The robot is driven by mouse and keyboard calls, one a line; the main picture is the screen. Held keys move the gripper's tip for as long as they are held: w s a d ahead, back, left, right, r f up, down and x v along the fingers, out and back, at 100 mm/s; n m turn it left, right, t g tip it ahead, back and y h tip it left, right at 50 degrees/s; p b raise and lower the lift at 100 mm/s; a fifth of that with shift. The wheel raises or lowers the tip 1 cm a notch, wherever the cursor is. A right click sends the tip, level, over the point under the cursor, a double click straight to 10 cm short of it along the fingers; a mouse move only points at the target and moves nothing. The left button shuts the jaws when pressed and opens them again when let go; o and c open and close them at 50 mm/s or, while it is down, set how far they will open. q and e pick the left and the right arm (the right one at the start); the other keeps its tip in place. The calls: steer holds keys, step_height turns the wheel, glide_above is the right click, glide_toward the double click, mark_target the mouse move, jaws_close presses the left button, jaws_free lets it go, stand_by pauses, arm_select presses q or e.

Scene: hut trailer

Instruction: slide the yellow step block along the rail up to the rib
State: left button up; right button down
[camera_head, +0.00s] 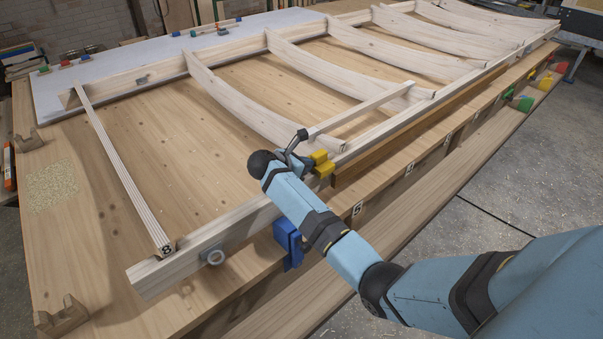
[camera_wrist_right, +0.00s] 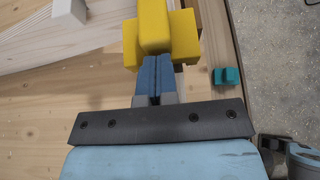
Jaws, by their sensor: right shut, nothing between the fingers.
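The yellow step block (camera_head: 323,163) sits at the front rail (camera_head: 238,222), close to the front end of the nearest curved rib (camera_head: 245,102). My right arm partly covers it in the head view. In the right wrist view, the yellow block (camera_wrist_right: 155,28) lies straight ahead of my right gripper (camera_wrist_right: 158,68). The blue fingers are shut together with nothing between them, and their tips are at the near face of the block. Whether they touch it I cannot tell for sure. My right gripper (camera_head: 307,160) also shows in the head view. My left gripper is not in view.
A blue block (camera_head: 288,243) hangs at the bench's front edge, under my right arm. A thin batten (camera_head: 120,165) crosses the frame at left. Green blocks (camera_head: 520,101) stand far right. A teal piece (camera_wrist_right: 227,76) lies right of my fingers in the wrist view.

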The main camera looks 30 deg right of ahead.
mark_target(313, 157)
steer(key=shift+w+d+b, duration=0.2)
steer(key=shift+d+b, duration=0.25)
steer(key=shift+d, duration=0.9)
steer(key=shift+w+d+b, duration=0.15)
steer(key=shift+d+b, duration=0.25)
steer(key=shift+d, duration=0.9)
steer(key=shift+s+a, duration=0.15)
steer(key=shift+a, duration=0.85)
steer(key=shift+s+a+r+p, duration=0.1)
steer(key=shift+a+r+p, duration=0.35)
steer(key=shift+r, duration=0.4)
steer(key=shift+s+a+r+p, duration=0.1)
steer(key=shift+a+r+p, duration=0.2)
steer(key=shift+a+r, duration=0.4)
steer(key=shift+a+r+p, duration=0.35)
steer(key=shift+r, duration=0.6)
